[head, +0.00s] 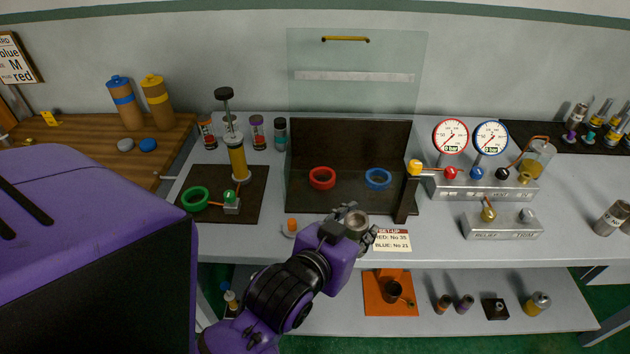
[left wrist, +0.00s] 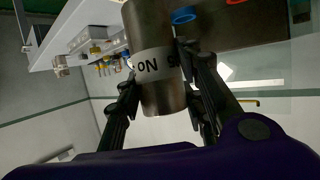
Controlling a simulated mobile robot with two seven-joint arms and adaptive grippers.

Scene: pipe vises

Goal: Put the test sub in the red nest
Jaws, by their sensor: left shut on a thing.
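The test sub, a grey metal cylinder (head: 356,222), is in my left gripper (head: 352,218), in front of the bay. In the left wrist view the cylinder (left wrist: 155,95) has a white band with partly readable black lettering, and the fingers of my left gripper (left wrist: 160,90) close around it. The red nest, a red ring (head: 322,178), lies on the dark bay floor, up and left of the gripper. A blue ring (head: 378,178) lies to its right; it also shows in the left wrist view (left wrist: 184,15). Both rings look empty. My right gripper is not in view.
A clear panel (head: 357,100) stands raised over the bay. A post with a yellow knob (head: 414,168) stands at its right edge. A set-up card (head: 391,240) lies at the bench front. A hand pump (head: 236,155) and green ring (head: 194,199) stand left; gauges (head: 450,137) stand right.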

